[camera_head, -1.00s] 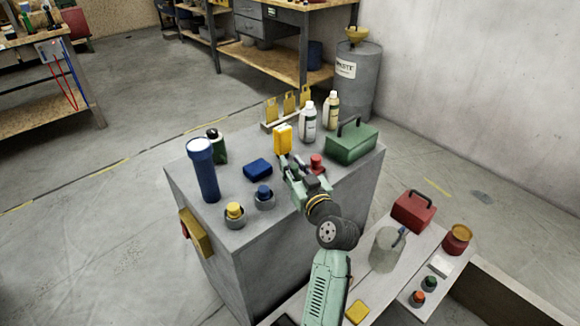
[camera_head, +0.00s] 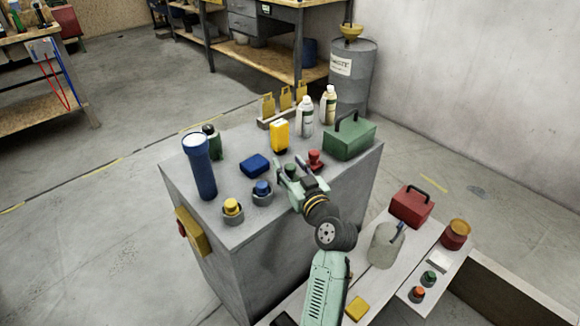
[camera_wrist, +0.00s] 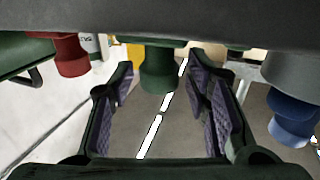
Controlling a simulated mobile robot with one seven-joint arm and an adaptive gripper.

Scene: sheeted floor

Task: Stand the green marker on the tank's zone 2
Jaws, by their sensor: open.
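A green knob-shaped piece (camera_head: 291,170), which I take as the green marker, stands on top of a large grey block (camera_head: 225,175). It also shows in the wrist view (camera_wrist: 158,68), which looks upside down, with a wider dark green base. My gripper (camera_head: 289,175) is open, with one finger on each side of the green piece. In the wrist view the gripper's padded fingers (camera_wrist: 168,100) have a gap on both sides of it. I see no zone marking, and I cannot tell which thing is the tank.
A red piece (camera_head: 316,160) stands beside the gripper; blue (camera_head: 262,188) and yellow (camera_head: 232,205) pieces with grey collars stand opposite. A blue box (camera_head: 255,165), yellow box (camera_head: 279,136), green toolbox (camera_head: 349,139), bottles (camera_head: 305,117) and blue flashlight (camera_head: 200,168) share the block top.

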